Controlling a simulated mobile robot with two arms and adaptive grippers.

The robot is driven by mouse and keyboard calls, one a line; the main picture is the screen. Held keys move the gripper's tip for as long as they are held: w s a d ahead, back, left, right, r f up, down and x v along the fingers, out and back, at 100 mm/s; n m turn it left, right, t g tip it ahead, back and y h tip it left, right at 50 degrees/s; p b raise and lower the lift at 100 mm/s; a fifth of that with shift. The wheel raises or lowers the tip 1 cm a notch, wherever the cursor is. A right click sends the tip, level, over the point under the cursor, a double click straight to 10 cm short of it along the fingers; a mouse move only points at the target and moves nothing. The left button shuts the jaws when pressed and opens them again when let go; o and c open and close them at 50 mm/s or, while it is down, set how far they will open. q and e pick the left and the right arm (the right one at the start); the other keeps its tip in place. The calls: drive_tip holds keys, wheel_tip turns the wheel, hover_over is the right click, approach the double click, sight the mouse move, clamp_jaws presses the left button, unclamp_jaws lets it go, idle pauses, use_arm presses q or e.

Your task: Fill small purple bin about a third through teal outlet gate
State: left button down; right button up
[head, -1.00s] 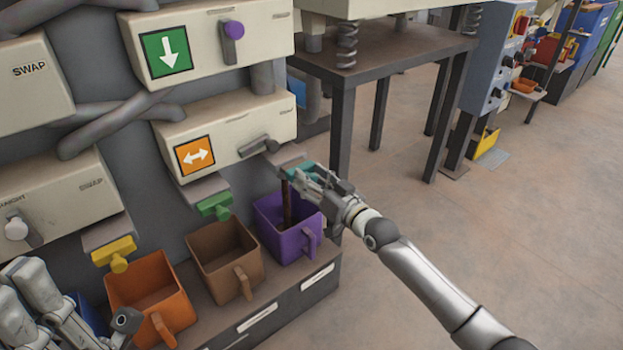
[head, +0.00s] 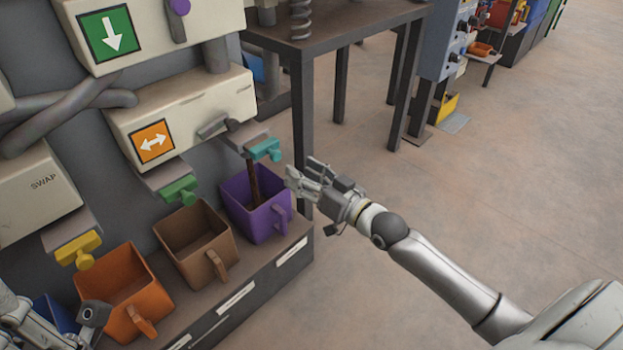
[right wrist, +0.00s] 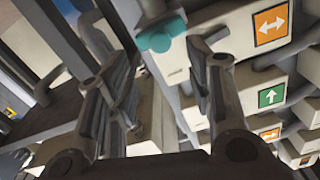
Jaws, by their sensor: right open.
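The small purple bin (head: 238,205) stands under the right-hand outlet at the end of the row. The teal outlet gate handle (head: 265,150) sticks out above it and shows in the right wrist view (right wrist: 160,38) too. A dark brown stream (head: 254,182) falls from this outlet into the bin; the fill level is too small to tell. My right gripper (head: 295,180) is open and empty, right of and below the teal handle, apart from it, beside the bin's upper right side. My left gripper (head: 14,308) is cut off at the lower left edge.
A brown bin (head: 215,262) under a green handle (head: 180,190) and an orange bin (head: 100,290) under a yellow handle (head: 78,250) stand to the left. A dark metal table (head: 350,28) stands behind. The floor at right is clear.

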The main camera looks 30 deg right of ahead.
sight(278, 158)
drive_tip(key=shift+v, duration=1.15)
clamp_jaws()
idle(0.5)
drive_tip(key=shift+x, duration=2.9)
